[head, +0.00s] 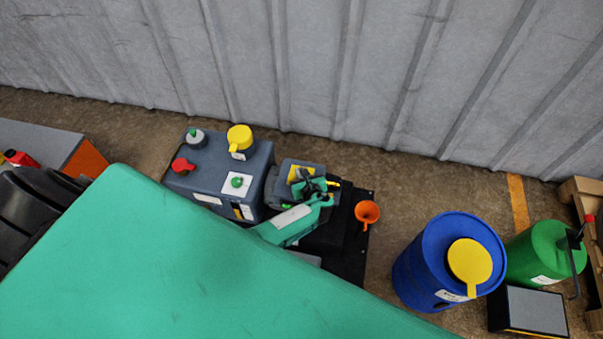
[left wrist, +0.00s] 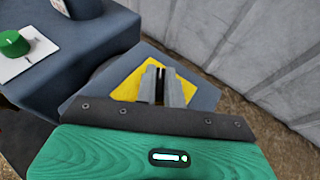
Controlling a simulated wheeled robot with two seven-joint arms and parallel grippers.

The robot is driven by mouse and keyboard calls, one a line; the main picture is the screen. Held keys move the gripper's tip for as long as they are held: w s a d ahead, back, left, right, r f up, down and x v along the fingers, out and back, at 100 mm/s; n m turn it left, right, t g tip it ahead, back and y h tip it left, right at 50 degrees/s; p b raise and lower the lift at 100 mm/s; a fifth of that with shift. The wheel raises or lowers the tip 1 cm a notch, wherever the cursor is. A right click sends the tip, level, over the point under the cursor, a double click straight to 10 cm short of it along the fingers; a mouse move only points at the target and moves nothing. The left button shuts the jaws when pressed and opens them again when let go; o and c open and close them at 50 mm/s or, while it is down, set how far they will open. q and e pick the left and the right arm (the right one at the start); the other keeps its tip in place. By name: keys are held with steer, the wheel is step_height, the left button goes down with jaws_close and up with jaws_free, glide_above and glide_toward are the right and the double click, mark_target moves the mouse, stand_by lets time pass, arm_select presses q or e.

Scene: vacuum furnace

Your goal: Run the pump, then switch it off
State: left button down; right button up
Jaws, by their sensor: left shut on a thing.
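The pump (head: 220,165) is a dark blue-grey body, with a red knob (head: 182,165), a yellow cap (head: 240,138) and a green button (head: 237,182) on a white plate. The green button also shows in the left wrist view (left wrist: 13,43). At its right end is a smaller block with a yellow plate (left wrist: 128,89). My left gripper (head: 306,178) is over this plate; in the left wrist view its fingers (left wrist: 160,84) are close together, shut on a small switch at the plate's middle. The fingers mostly hide the switch. My right gripper is not in view.
An orange funnel (head: 367,212) stands right of the pump on a black base (head: 350,240). Further right are a blue drum (head: 410,275) with a yellow lid, a green can (head: 530,258) and a pallet. A grey corrugated wall (head: 300,65) stands behind.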

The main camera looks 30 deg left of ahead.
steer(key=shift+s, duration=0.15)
arm_select(q)
steer(key=c, duration=1.5)
jaws_free()
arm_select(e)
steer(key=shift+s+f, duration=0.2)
